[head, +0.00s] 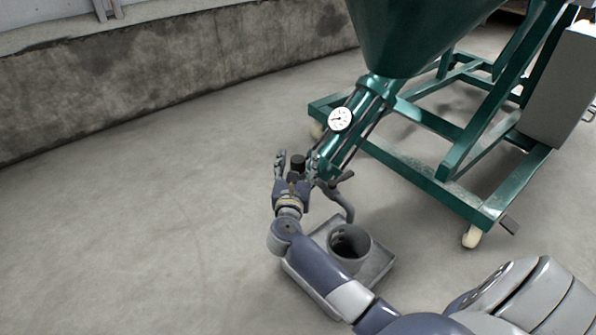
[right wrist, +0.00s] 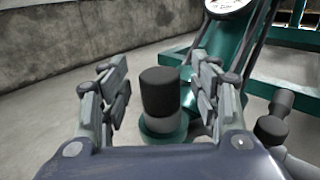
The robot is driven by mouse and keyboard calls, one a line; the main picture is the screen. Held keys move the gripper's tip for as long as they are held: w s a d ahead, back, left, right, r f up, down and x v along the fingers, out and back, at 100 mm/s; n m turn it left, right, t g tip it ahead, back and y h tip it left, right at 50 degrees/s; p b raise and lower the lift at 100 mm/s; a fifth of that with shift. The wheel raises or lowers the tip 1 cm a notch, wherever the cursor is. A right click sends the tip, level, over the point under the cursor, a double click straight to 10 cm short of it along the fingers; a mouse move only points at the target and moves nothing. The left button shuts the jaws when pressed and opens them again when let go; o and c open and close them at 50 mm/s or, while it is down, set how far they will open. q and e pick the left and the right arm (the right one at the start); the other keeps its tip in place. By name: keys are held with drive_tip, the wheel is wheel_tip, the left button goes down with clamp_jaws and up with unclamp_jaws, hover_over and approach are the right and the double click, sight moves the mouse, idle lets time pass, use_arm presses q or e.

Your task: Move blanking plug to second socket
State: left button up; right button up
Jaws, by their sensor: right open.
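The blanking plug (right wrist: 160,92) is a dark cylinder standing upright in a green ringed socket (right wrist: 160,135) in the right wrist view. In the head view the plug (head: 298,162) shows as a small black piece at my right gripper (head: 297,163). My right gripper (right wrist: 160,85) is open, with one finger on each side of the plug and visible gaps between. I cannot make out a second socket with certainty. My left gripper is not in view.
A green machine with a hopper (head: 415,30) and wheeled frame (head: 470,195) stands at the right. A round gauge (head: 340,119) sits on its tube. A dark-ended lever (right wrist: 273,117) is right of the gripper. A grey tray (head: 378,262) with a round opening lies below my forearm. Floor at left is clear.

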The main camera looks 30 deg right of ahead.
drive_tip(key=shift+w+d, duration=0.35)
drive_tip(key=c, duration=1.2)
drive_tip(key=shift+r, duration=0.15)
